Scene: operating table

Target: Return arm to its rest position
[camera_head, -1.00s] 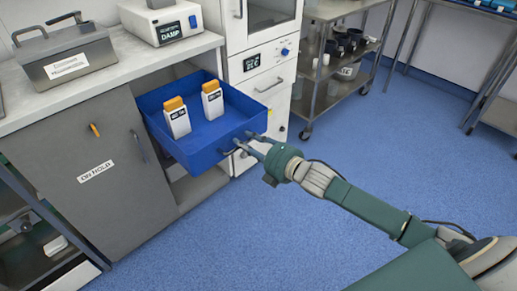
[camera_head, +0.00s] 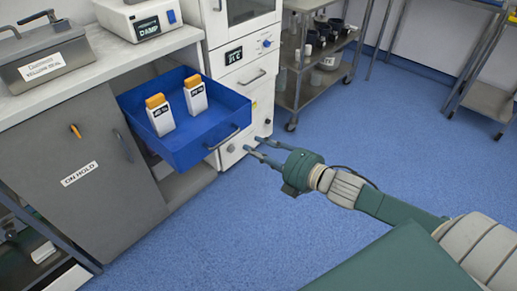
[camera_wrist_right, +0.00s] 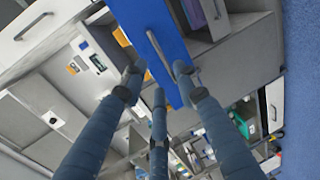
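My right arm (camera_head: 395,208) comes in from the lower right in the head view. Its green gripper (camera_head: 254,145) points left toward the open blue drawer (camera_head: 188,156), with a gap between the fingertips and the drawer's handle (camera_head: 223,139). In the right wrist view the fingers of the right gripper (camera_wrist_right: 158,76) are spread with nothing between them. The blue drawer front (camera_wrist_right: 146,18) and its handle (camera_wrist_right: 160,56) lie beyond the fingertips. My left gripper is in neither view.
Two white bottles with orange caps, one left (camera_head: 160,118) and one right (camera_head: 195,98), stand in the drawer. A grey cabinet door (camera_head: 85,190) is on the left. A steel cart (camera_head: 318,75) stands at the back. Blue floor (camera_head: 330,130) is clear around the arm.

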